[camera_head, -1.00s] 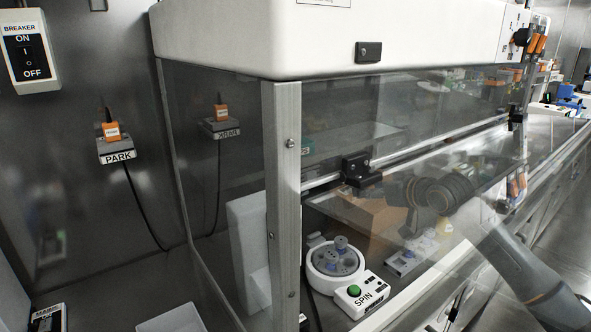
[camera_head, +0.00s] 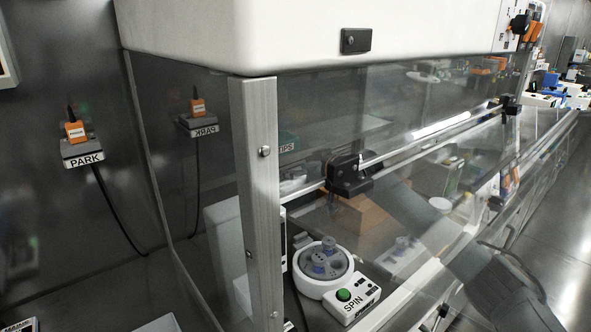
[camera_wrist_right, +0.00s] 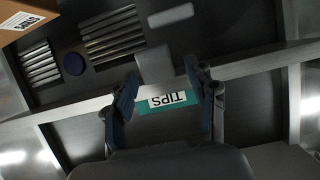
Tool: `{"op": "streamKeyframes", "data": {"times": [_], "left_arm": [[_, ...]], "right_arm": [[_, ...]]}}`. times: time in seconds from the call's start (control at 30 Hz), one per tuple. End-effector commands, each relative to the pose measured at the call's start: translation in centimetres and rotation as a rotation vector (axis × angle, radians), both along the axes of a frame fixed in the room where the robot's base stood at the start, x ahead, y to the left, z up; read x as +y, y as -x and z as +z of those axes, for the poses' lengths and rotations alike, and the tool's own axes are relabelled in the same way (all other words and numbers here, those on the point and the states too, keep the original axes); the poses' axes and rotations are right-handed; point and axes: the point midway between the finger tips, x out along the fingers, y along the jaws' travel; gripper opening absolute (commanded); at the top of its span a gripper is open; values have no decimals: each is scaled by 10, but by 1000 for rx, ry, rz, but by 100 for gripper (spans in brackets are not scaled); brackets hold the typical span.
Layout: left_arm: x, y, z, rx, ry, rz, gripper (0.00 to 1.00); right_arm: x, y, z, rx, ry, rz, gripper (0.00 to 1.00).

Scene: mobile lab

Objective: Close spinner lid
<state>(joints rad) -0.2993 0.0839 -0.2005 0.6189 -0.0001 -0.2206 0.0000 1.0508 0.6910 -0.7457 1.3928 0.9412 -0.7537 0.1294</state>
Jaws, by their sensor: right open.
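The spinner (camera_head: 323,268) stands inside the clear-walled cabinet, low in the head view. It is a round white base with a grey rotor bared on top and bluish tubes in it. Its control box (camera_head: 352,300) has a green button and the label SPIN. I cannot make out a lid over the rotor. My right gripper (camera_wrist_right: 163,85) is open in the right wrist view, with nothing held between its fingers. My left gripper is not in view.
The cabinet's metal post (camera_head: 256,190) stands just left of the spinner. A black bracket (camera_head: 347,176) sits on the rail above it. A brown box (camera_head: 360,215) is behind. A PARK holder (camera_head: 82,152) with a cable is on the left wall.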

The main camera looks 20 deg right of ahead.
Motion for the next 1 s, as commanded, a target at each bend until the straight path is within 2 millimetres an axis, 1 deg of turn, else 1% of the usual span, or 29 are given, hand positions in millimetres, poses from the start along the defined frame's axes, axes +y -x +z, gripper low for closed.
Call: {"op": "streamKeyframes", "data": {"times": [0.03, 0.13, 0.4, 0.43, 0.47, 0.5, 0.57, 0.6, 0.67, 0.7, 1.0], "left_arm": [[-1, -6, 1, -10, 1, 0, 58], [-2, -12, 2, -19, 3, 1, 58], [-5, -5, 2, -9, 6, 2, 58], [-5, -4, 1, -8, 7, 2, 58], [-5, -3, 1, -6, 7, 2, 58], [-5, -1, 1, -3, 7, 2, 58], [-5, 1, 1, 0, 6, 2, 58], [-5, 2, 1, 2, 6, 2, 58], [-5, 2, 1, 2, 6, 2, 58], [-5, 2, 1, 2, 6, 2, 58], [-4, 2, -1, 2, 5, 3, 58]], "right_arm": [[2, -4, -1, 0, -1, 0, 57], [3, -8, -4, 0, 0, 0, 57], [3, -9, -5, 0, 1, 0, 57], [3, -9, -5, 0, 1, 0, 55], [3, -9, -5, 0, 1, 0, 48], [3, -9, -4, 0, 1, 0, 40], [3, -9, -4, 0, 1, 0, 28], [3, -9, -4, 0, 1, 0, 20], [3, -9, -5, 0, 1, 0, 8], [3, -9, -5, 0, 1, 0, 0], [3, -8, -6, -8, -3, 0, 0]]}}
